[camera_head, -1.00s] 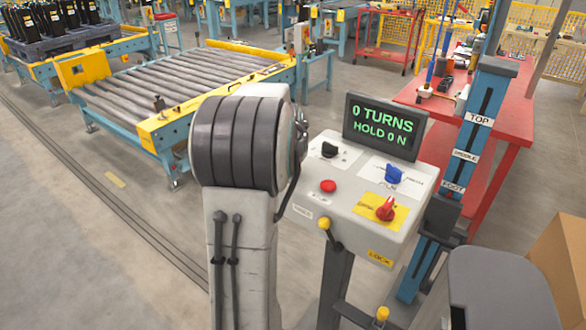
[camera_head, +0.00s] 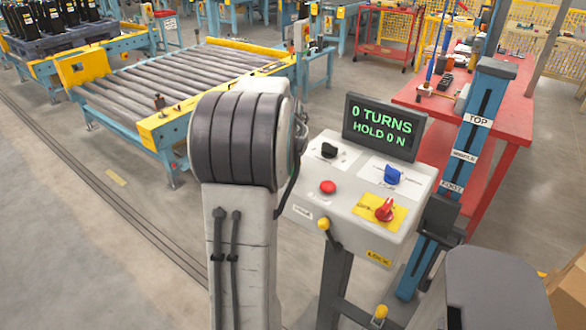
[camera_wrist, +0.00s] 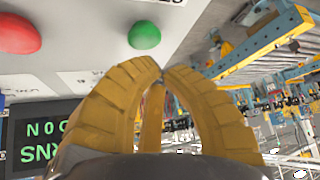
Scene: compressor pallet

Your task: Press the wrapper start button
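The green button (camera_wrist: 145,35) shows in the wrist view on the pale grey control panel (camera_wrist: 85,30), just past my fingertips. My gripper (camera_wrist: 160,72) has yellow ribbed fingers whose tips meet, with nothing seen between them. A gap seems to remain between the tips and the button. In the head view my arm hides the gripper and the green button. The control box (camera_head: 340,205) stands right of my arm, with a red button (camera_head: 328,187) on it. That button also shows in the wrist view (camera_wrist: 18,33).
The box carries a black knob (camera_head: 329,150), a blue knob (camera_head: 392,174), a red rotary switch (camera_head: 385,209) and a display (camera_head: 384,128) reading "0 TURNS HOLD 0 N". A blue post (camera_head: 465,165) and red table (camera_head: 515,115) stand right. A roller conveyor (camera_head: 185,85) lies behind left.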

